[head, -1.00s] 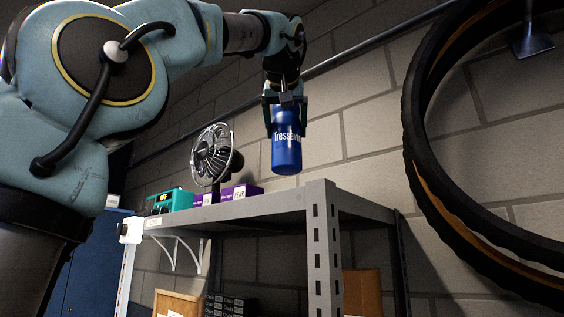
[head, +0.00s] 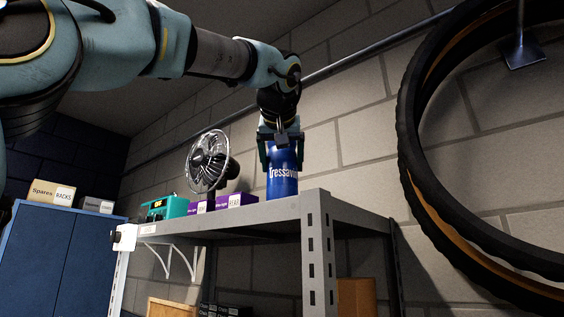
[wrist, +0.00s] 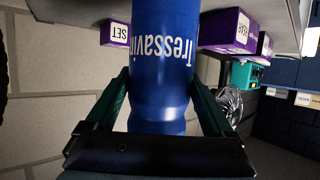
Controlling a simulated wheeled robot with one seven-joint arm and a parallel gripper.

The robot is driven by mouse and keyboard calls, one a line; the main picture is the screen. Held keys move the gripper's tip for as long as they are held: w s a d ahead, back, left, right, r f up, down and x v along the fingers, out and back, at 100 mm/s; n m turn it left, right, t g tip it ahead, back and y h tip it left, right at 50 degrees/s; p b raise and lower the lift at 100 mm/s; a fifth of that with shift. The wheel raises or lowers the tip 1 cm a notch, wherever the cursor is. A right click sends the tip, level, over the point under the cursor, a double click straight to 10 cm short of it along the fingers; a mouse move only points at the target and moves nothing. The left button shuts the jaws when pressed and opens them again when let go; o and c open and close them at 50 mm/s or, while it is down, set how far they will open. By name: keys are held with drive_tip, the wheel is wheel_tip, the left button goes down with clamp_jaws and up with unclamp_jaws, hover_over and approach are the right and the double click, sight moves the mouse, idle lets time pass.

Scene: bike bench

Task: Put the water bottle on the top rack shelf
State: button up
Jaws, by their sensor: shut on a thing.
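The blue water bottle (head: 282,178) with white lettering is upright at the top shelf of the grey rack (head: 262,213). My gripper (head: 282,146) is shut on the bottle's upper part from above. The shelf's front edge hides the bottle's base in the head view, so I cannot tell there whether it touches. In the wrist view the bottle (wrist: 160,60) fills the middle, between the two green fingers (wrist: 160,100), and its far end is close to the shelf surface (wrist: 75,10).
Purple boxes (head: 236,200), a fan (head: 209,161) and a teal device (head: 166,206) stand on the shelf left of the bottle. In the wrist view a purple box (wrist: 115,34) sits on the bottle's other side. A tyre (head: 412,130) hangs at the right.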

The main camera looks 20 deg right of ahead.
drive_tip(key=o, duration=1.1)
drive_tip(key=shift+o, duration=0.2)
drive_tip(key=b+v, duration=0.3)
drive_tip(key=v, duration=0.9)
drive_tip(key=shift+b, duration=0.3)
drive_tip(key=shift+r, duration=0.1)
